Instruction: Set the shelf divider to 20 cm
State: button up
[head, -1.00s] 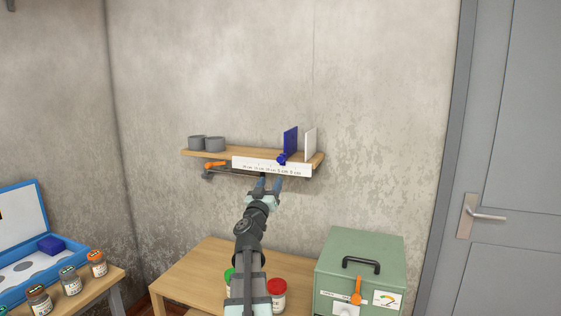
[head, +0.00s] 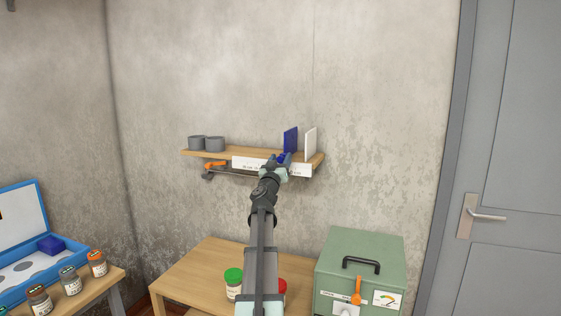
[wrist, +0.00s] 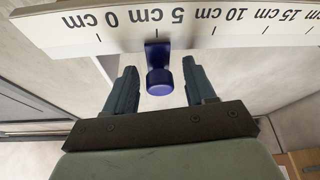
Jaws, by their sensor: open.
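The blue shelf divider (head: 290,140) stands upright near the right end of the wooden shelf (head: 240,154). Its blue knob (wrist: 159,80) hangs at the front of the white scale strip (wrist: 215,30), which appears upside down in the wrist view. The divider's stem meets the strip at about the 5 cm mark. My gripper (wrist: 160,90) is open, with one finger on each side of the knob and a gap on both sides. In the head view my gripper (head: 284,162) is at the shelf's front edge and covers part of the strip.
A white upright panel (head: 310,143) stands right of the divider. An orange-handled item (head: 215,164) is under the shelf's left side. A green cabinet (head: 360,262) stands below right.

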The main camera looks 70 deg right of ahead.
jog(key=shift+d, duration=0.1)
grip_shut()
dwell(0.5)
